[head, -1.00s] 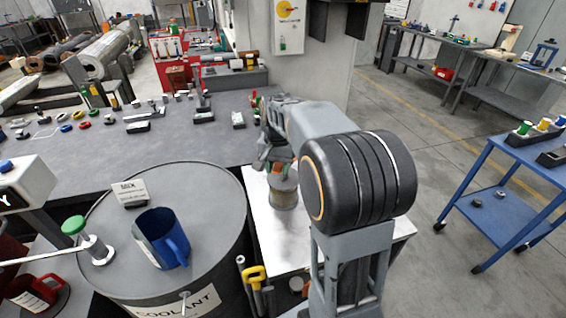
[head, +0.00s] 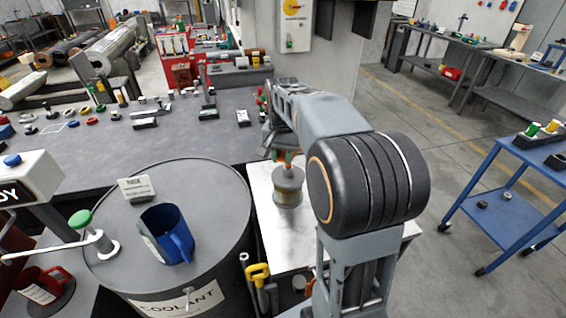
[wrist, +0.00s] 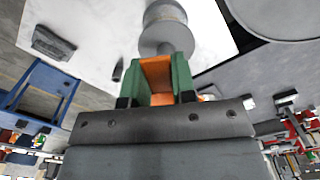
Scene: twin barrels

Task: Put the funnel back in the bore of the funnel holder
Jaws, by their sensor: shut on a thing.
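My gripper (head: 287,156) has green fingers and points down over the white-topped stand. It is shut on the funnel; a narrow grey part (head: 289,171) shows just below the fingertips. In the wrist view my gripper (wrist: 157,68) has an orange piece between its fingers, and the round grey funnel (wrist: 165,40) shows just past them. The funnel holder (head: 288,193) is a short tan-grey cylinder standing upright on the stand, directly below the gripper. It also shows in the wrist view (wrist: 163,12) behind the funnel. The bore is hidden; I cannot tell whether the funnel's tip is inside it.
The white-topped stand (head: 318,222) has free room right of the holder. A yellow-handled tool (head: 257,271) is in front. A blue cart (head: 500,205) is at right.

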